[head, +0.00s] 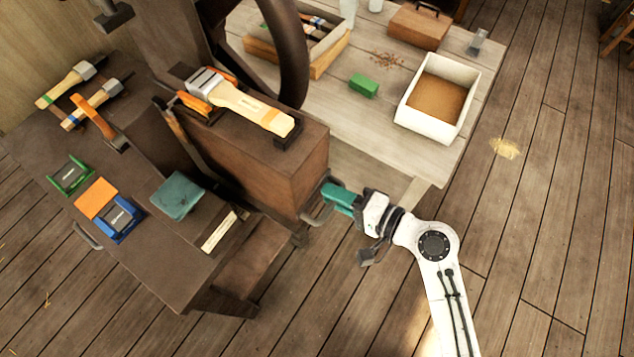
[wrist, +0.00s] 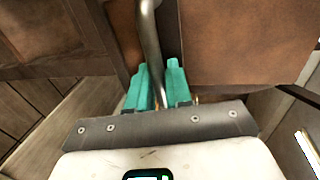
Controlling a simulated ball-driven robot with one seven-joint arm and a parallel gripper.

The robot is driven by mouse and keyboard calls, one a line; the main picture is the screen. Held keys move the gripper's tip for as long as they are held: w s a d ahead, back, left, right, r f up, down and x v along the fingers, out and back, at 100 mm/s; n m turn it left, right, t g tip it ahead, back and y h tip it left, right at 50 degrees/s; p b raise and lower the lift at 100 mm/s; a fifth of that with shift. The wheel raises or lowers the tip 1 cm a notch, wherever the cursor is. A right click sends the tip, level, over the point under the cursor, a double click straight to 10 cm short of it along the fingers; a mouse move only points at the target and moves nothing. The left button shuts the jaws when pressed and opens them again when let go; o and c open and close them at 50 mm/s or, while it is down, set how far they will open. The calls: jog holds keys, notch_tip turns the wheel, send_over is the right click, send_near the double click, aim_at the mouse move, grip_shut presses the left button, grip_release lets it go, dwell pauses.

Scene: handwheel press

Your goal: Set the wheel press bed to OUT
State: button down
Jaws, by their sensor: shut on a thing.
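The wheel press stands at the left, with its dark handwheel (head: 292,60) at the top. The part I take for its bed is a brown block (head: 305,165) with a metal bar handle (head: 312,216) on its near right side. My gripper (head: 330,195) has teal fingers and is shut on this handle. In the wrist view the grey handle (wrist: 149,35) runs down between the fingers of my gripper (wrist: 160,85). I see no readable OUT mark. A wooden-handled tool (head: 245,105) lies on top of the block.
A dark bench (head: 150,265) at the left holds hammers, a green-framed item (head: 70,177), a blue-framed item (head: 118,220) and a teal cloth (head: 178,195). A pale table behind carries a white tray (head: 408,112) and a green block (head: 363,86). The floor at the right is mostly clear.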

jog(key=f+v, duration=0.1)
jog(key=v, duration=0.6)
jog(key=shift+s+d+f, duration=0.25)
jog(key=shift+d+f, duration=0.05)
jog(key=shift+f, duration=0.05)
jog(key=c, duration=1.2)
grip_release()
jog(key=shift+s+d, duration=0.1)
jog(key=shift+d, duration=0.1)
jog(key=b+v, duration=0.1)
jog(key=v, duration=0.9)
jog(key=shift+s+d, duration=0.2)
jog(key=shift+d, duration=0.1)
